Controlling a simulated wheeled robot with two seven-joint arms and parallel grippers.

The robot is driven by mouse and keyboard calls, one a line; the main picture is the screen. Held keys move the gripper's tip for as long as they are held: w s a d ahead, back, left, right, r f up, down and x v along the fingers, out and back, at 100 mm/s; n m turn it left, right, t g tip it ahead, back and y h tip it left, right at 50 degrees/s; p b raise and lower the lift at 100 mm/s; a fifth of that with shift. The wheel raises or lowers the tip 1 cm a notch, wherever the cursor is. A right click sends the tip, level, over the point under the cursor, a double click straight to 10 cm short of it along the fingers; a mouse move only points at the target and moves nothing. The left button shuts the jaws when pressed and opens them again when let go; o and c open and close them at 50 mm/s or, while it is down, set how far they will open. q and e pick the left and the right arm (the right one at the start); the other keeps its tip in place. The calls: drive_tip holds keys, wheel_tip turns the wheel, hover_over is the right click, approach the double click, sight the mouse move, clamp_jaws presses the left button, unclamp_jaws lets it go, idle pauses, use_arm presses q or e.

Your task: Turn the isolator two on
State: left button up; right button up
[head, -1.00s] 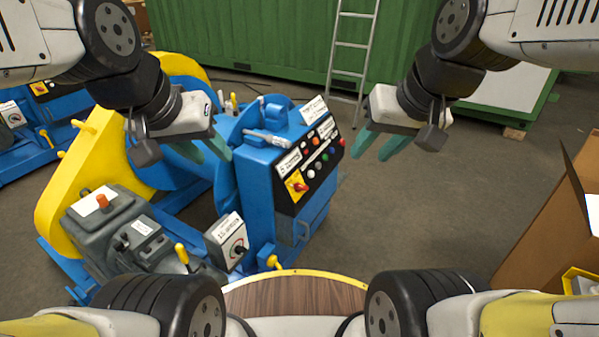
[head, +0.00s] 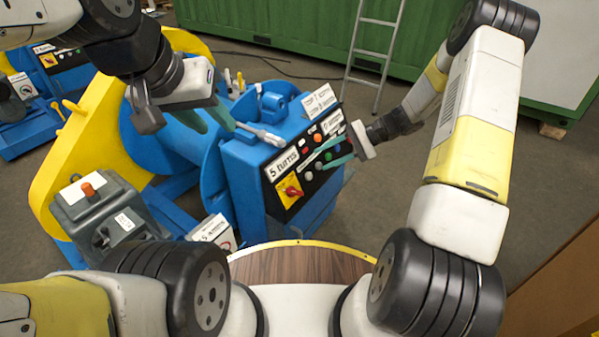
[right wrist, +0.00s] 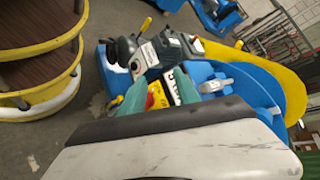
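A red rotary switch on a yellow plate (head: 291,191) sits low on the black panel of the blue machine (head: 240,165). It shows between my right fingers in the right wrist view (right wrist: 155,97). A second rotary switch is on a white-faced box (head: 215,231), partly hidden by my arm. The lettering is too small to tell which is isolator two. My right gripper (head: 316,161) is open and empty in front of the panel, to the upper right of the red switch; contact with the panel cannot be told. My left gripper (head: 219,129) is open and empty above the machine's left side.
The panel also carries several round buttons and white labels. A grey tool (head: 260,133) lies on the machine top. A ladder (head: 375,50) leans behind. A round wooden-topped surface (head: 300,265) is in front.

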sight(298, 192)
wheel_tip(298, 192, down, 19)
drive_tip(key=w+m+t+y, duration=0.2)
drive_tip(key=m+t+y, duration=0.3)
drive_tip(key=m, duration=0.1)
drive_tip(key=shift+m+t, duration=0.3)
drive_tip(key=x, duration=0.8)
drive_tip(key=shift+s+a+r, duration=0.1)
drive_tip(key=shift+a, duration=0.05)
clamp_jaws()
